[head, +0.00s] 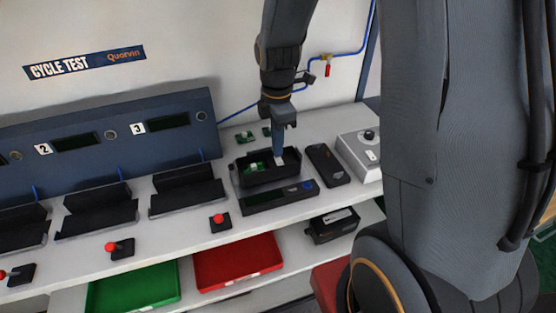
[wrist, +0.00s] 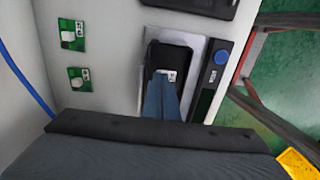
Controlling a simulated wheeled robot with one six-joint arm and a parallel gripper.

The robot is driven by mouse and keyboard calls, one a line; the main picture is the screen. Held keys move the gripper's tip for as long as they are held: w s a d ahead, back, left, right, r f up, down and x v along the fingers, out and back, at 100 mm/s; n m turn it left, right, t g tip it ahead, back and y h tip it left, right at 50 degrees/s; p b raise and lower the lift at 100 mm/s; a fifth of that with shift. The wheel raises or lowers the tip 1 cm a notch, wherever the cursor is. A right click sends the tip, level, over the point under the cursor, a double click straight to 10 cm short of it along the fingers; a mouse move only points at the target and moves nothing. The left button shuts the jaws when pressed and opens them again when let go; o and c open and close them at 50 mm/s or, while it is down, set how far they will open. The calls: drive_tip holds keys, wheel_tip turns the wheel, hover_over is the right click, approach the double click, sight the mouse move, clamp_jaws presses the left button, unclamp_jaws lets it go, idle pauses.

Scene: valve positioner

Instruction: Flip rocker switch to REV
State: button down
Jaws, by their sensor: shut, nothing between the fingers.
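My gripper (head: 279,154) is shut and empty, pointing down into a black open housing (head: 256,180) on the bench. The wrist view shows the closed blue fingers (wrist: 164,88) reaching into that housing (wrist: 183,56). A small white part with dark markings (wrist: 170,75) shows right at the fingertips. It may be the rocker switch, but it is too small to read, and the fingers partly hide it. I cannot tell its position or whether the fingers touch it. A green board (head: 254,168) sits inside the housing, left of the fingers in the head view.
A dark panel with a blue button (head: 307,185) lies in front of the housing. A black device (head: 327,165) and a grey box with a black knob (head: 367,136) stand to the right. Loose green boards (wrist: 71,35) lie behind. Black stands (head: 187,190) are left.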

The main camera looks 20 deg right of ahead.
sight(279, 160)
drive_tip(key=shift+f+b, duration=0.3)
drive_tip(key=shift+f, duration=0.35)
drive_tip(key=shift+r, duration=0.2)
wheel_tip(279, 160, up, 7)
drive_tip(key=p, duration=0.6)
drive_tip(key=shift+f, duration=0.15)
idle(0.3)
idle(0.4)
drive_tip(key=s+f+m+t+b, duration=0.1)
drive_tip(key=s+f+m+b, duration=0.1)
drive_tip(key=s+m+b, duration=0.4)
drive_tip(key=s+m, duration=0.5)
drive_tip(key=m, duration=0.7)
